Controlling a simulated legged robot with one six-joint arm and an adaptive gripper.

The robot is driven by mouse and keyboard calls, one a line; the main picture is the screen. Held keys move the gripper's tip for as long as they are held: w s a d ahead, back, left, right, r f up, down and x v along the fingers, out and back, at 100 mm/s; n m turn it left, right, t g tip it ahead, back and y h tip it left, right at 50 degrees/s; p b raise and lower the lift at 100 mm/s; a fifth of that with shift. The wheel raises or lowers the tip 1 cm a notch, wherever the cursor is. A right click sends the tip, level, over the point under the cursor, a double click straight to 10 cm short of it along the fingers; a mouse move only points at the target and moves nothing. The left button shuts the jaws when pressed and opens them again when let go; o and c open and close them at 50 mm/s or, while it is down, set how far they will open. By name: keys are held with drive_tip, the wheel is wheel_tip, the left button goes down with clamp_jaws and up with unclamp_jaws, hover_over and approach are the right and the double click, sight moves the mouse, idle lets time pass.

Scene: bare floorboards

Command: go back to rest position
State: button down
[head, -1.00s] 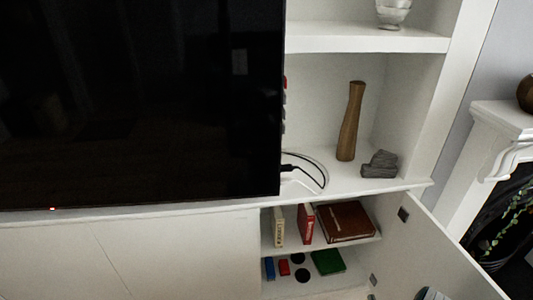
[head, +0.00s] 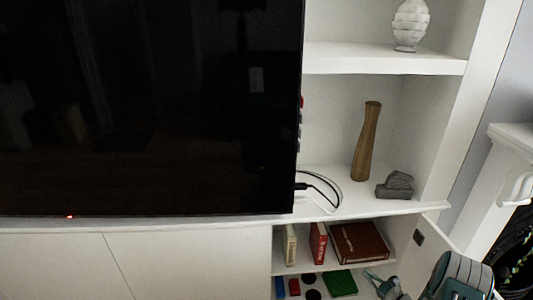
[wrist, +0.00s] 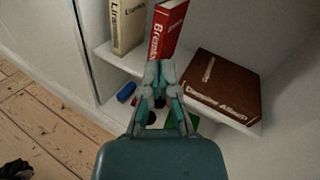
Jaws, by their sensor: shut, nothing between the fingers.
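My gripper (head: 382,284) shows at the lower right of the head view, in front of the open cabinet door. In the wrist view my gripper (wrist: 161,70) is shut and empty, its fingertips together. It points toward the cabinet shelf (wrist: 132,62), which holds a cream book (wrist: 127,24), a red book (wrist: 166,30) and a brown book (wrist: 221,86) lying flat. The gripper hides part of the shelf edge and of the small items below it.
The cabinet door (head: 446,250) stands open at the right. A large dark television (head: 150,110) fills the left. A wooden vase (head: 367,142) and grey stones (head: 396,185) stand on the ledge. A green item (head: 340,283) lies on the lower shelf. Bare floorboards (wrist: 50,125) show at the left.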

drive_tip(key=s+a+r+n+g+y, duration=0.1)
drive_tip(key=s+a+r+n+g, duration=0.1)
drive_tip(key=a+r+n+g, duration=0.5)
drive_tip(key=s+a+r+n+g, duration=0.1)
drive_tip(key=s+a+r+n, duration=0.3)
drive_tip(key=r, duration=0.7)
drive_tip(key=s+a+r+n+g+y, duration=0.1)
drive_tip(key=a+r+n+g, duration=0.3)
drive_tip(key=a+r, duration=0.35)
drive_tip(key=s+r+n+t+h, duration=0.1)
drive_tip(key=s+r+n+h, duration=0.4)
drive_tip(key=s, duration=0.7)
drive_tip(key=s+a+r+n+t+h, duration=0.1)
drive_tip(key=s+r+n+h, duration=0.5)
drive_tip(key=s+r, duration=0.3)
drive_tip(key=s+n, duration=0.1)
drive_tip(key=s, duration=0.2)
drive_tip(key=shift+a+t, duration=0.3)
drive_tip(key=shift+s+d, duration=0.1)
